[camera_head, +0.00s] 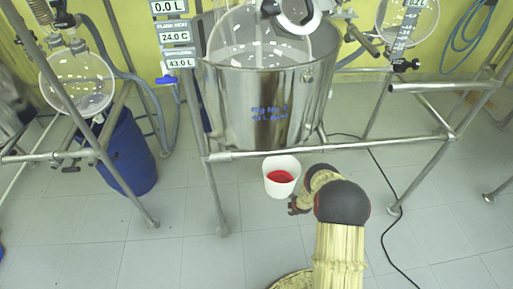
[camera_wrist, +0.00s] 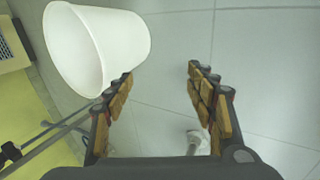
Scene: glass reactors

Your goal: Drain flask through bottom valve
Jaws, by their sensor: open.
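The large steel vessel (camera_head: 268,105) stands in its frame in the head view, with a clear glass flask (camera_head: 258,40) sitting in its top. The bottom valve under it cannot be made out. A white bucket (camera_head: 283,187) with red inside (camera_head: 280,176) stands on the floor below the vessel's front rail. My gripper (camera_head: 297,207) is low, just right of and in front of the bucket. In the wrist view my gripper (camera_wrist: 160,76) is open and empty, and the white bucket (camera_wrist: 95,45) lies beside its left finger. Whether they touch cannot be told.
Metal frame rails (camera_head: 330,148) and legs (camera_head: 215,190) surround the vessel. A glass flask (camera_head: 80,80) and a blue drum (camera_head: 128,155) stand left. A black cable (camera_head: 385,185) crosses the otherwise mostly clear floor at right.

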